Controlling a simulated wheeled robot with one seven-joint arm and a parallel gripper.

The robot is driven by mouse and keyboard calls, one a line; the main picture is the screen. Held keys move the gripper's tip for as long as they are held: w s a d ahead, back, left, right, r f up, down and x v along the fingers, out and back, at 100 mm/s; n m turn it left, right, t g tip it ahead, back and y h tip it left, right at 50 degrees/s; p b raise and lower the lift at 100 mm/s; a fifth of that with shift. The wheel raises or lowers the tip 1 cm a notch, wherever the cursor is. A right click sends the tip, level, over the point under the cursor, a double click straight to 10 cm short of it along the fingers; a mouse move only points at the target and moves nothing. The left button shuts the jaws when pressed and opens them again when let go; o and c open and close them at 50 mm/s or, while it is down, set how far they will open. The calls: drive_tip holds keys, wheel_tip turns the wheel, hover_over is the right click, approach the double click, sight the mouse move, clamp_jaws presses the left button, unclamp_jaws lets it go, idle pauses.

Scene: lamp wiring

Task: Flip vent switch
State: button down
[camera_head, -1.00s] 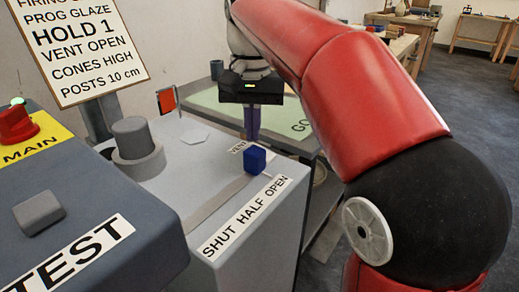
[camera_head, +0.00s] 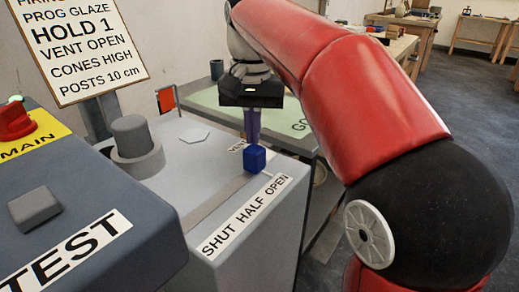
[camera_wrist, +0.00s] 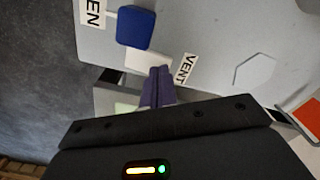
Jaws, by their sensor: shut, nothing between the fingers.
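The vent switch is a blue knob (camera_head: 255,160) on a slot in the top of the grey box (camera_head: 205,190), near the OPEN end of the SHUT HALF OPEN label (camera_head: 245,216). The knob also shows at the top of the wrist view (camera_wrist: 135,27). My gripper (camera_head: 252,140) points down with its purple fingers together and empty. In the head view the fingers are just behind the knob. In the wrist view the fingertips (camera_wrist: 159,72) are a short way from the knob, near the VENT label (camera_wrist: 187,68), with a visible gap.
A grey dial (camera_head: 132,140) stands on the box left of the slot. The dark TEST panel (camera_head: 110,215) with a red MAIN button (camera_head: 14,121) is at the left. A sign (camera_head: 82,45) stands behind. A green-topped table (camera_head: 206,98) is beyond the box.

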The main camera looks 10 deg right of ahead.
drive_tip(key=shift+f+b, duration=0.3)
drive_tip(key=shift+f, duration=0.15)
wheel_tip(320, 180, up, 5)
drive_tip(key=p, duration=0.4)
drive_tip(key=shift+f+p, duration=0.15)
drive_tip(key=shift+p, duration=0.2)
drive_tip(key=shift+r, duration=1.15)
